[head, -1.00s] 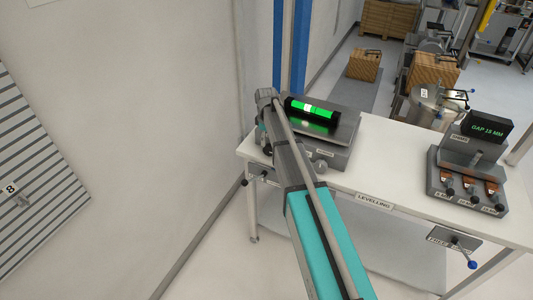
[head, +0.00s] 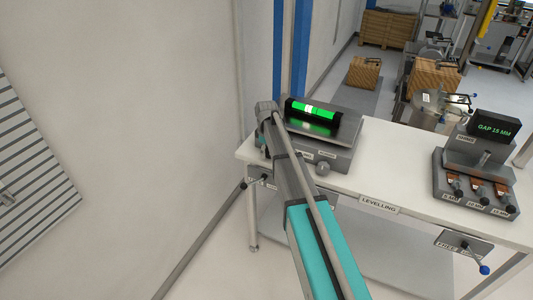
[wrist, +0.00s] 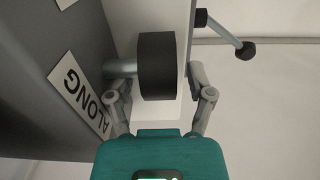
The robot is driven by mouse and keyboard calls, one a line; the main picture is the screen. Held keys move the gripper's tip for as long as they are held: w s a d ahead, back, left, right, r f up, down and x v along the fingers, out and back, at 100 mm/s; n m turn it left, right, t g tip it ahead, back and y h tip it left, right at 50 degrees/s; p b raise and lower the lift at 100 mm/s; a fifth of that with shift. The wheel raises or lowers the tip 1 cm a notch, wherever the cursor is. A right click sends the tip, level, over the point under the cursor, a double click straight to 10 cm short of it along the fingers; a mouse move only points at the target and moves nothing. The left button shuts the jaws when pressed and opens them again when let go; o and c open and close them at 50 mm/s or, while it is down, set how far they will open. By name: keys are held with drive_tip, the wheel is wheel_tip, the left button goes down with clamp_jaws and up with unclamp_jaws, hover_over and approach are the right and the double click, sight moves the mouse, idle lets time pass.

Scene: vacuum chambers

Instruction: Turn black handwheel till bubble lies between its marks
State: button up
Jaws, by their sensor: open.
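The black handwheel (wrist: 157,65) sits on a grey shaft beside a label reading ALONG in the wrist view. My gripper (wrist: 154,82) is open, with one finger on each side of the wheel. I cannot tell whether either finger touches it. In the head view my arm hides the black handwheel and most of my gripper. The bright green level vial (head: 314,110) lies on the grey levelling plate (head: 342,125). Its pale bubble (head: 308,108) is slightly left of the vial's middle. The marks are too small to tell where it lies against them.
A grey knob (head: 322,168) is on the block's front. The white bench (head: 395,165) holds a gap-gauge stand (head: 470,160) at right. A crank with a blue knob (head: 484,269) sticks out below its front edge. The wall (head: 150,120) is close on the left.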

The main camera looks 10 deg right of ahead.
clamp_jaws()
idle(0.4)
drive_tip(key=shift+f, duration=0.1)
drive_tip(key=g+h+b, duration=0.1)
drive_tip(key=h, duration=0.1)
drive_tip(key=g+h+b, duration=0.1)
drive_tip(key=shift+a+f+g+h, duration=0.1)
drive_tip(key=shift+f+g+h, duration=0.3)
drive_tip(key=shift+f+g+h+b, duration=0.1)
drive_tip(key=shift+g+h+b, duration=0.5)
drive_tip(key=shift+b, duration=0.45)
drive_tip(key=shift+s+h+b, duration=0.1)
drive_tip(key=shift+h+b, duration=0.25)
drive_tip(key=shift+h, duration=0.15)
